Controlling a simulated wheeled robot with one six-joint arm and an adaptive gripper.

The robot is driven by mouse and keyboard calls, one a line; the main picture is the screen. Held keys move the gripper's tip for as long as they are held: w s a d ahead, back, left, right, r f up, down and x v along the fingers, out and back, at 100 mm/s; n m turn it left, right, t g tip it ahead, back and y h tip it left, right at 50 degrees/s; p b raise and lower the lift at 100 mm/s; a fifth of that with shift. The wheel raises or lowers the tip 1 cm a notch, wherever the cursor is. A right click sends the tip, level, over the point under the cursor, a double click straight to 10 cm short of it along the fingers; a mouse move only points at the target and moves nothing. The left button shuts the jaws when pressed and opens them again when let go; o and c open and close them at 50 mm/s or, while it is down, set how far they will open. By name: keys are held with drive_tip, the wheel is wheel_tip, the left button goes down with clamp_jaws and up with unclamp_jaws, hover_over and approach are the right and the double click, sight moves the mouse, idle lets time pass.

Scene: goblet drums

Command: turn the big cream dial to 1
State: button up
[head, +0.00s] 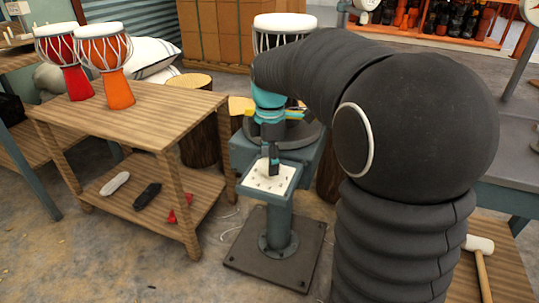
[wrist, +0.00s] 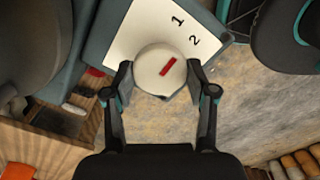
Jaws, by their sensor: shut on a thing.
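The big cream dial (wrist: 153,62) is round with a red bar on its face. In the wrist view it sits on a white panel (wrist: 137,28) printed with a 1 and a 2. The red bar slants up to the right, pointing roughly between the 1 and the 2. My gripper (wrist: 158,75) is shut on the dial, one finger on each side. In the head view my gripper (head: 272,160) reaches down onto the white panel (head: 265,187) atop a grey-green pedestal; the dial is hard to make out there.
A wooden table (head: 150,105) at left bears a red drum (head: 75,80) and an orange drum (head: 118,90). Its lower shelf holds a white object, a black object and a red one. A white-topped drum (head: 285,25) stands behind. A mallet (head: 480,255) lies at right. Floor is bare front left.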

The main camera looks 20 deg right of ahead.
drive_tip(key=shift+n, duration=0.6)
drive_tip(key=shift+f, duration=0.1)
drive_tip(key=o, duration=1.2)
drive_tip(key=shift+c, duration=0.2)
wheel_tip(320, 180, up, 12)
